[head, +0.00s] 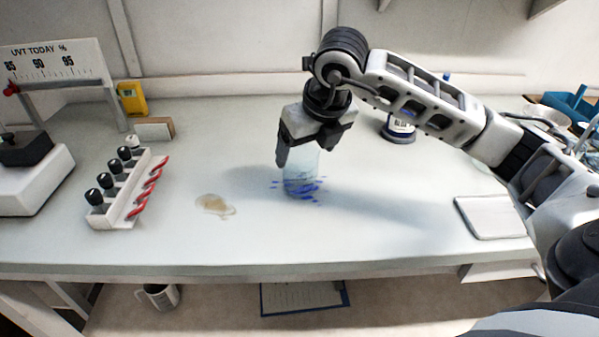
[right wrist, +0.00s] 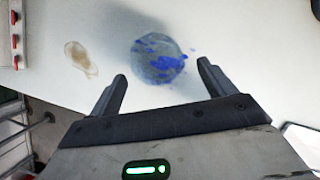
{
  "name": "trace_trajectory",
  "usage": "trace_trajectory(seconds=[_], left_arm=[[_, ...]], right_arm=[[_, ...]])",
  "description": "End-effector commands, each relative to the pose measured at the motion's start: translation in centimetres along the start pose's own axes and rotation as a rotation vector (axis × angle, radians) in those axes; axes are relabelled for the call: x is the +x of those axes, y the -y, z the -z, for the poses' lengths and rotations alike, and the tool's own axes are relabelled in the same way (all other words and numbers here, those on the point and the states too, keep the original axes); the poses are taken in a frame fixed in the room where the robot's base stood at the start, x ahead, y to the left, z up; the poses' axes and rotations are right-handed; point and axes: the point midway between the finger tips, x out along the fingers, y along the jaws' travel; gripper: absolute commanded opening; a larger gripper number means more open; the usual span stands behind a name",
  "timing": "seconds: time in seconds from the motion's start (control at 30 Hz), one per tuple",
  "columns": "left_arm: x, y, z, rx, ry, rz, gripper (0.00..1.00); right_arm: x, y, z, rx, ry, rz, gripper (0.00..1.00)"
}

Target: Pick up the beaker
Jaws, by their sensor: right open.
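The beaker (head: 303,178) is a clear, pale vessel on the bench, with blue marks around its base. My right gripper (head: 300,155) is over it in the head view, and its fingers hide part of the beaker's upper portion. In the right wrist view the beaker (right wrist: 158,58) shows from above as a round grey-blue shape, ahead of the gap between the two fingers. The right gripper (right wrist: 162,82) is open there, with nothing seen between the fingertips. I cannot tell whether a finger touches the beaker. My left gripper is not in view.
A brown stain (head: 215,205) lies left of the beaker. A white rack (head: 125,190) with several black-capped vials and red coiled pieces stands further left. A dark-based bottle (head: 398,130) stands behind to the right. A flat pale pad (head: 490,217) lies at right. The bench front is clear.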

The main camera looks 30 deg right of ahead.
Motion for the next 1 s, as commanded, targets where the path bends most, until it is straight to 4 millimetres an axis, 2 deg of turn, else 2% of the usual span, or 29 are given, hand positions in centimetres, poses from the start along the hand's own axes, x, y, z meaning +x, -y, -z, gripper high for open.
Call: trace_trajectory(seconds=[0.17, 0.4, 0.67, 0.7, 0.87, 1.0], left_arm=[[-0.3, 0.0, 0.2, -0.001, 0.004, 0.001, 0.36], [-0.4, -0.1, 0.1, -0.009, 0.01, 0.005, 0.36], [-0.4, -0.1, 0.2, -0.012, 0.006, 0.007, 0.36], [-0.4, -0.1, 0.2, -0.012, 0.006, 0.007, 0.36], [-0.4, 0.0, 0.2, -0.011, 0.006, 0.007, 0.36], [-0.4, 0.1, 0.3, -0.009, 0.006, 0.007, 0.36]], right_arm=[[1.6, -0.2, -0.2, -0.001, -0.005, -0.001, 0.83], [4.9, -0.3, -0.4, 0.0, -0.003, -0.001, 0.83], [5.4, -0.3, -0.4, -0.002, -0.001, -0.001, 0.83], [5.4, -0.3, -0.4, -0.002, -0.001, -0.001, 0.8], [5.3, -0.3, -0.4, -0.001, -0.001, -0.001, 0.35], [5.3, -0.3, -0.5, -0.001, 0.0, -0.001, 0.33]])
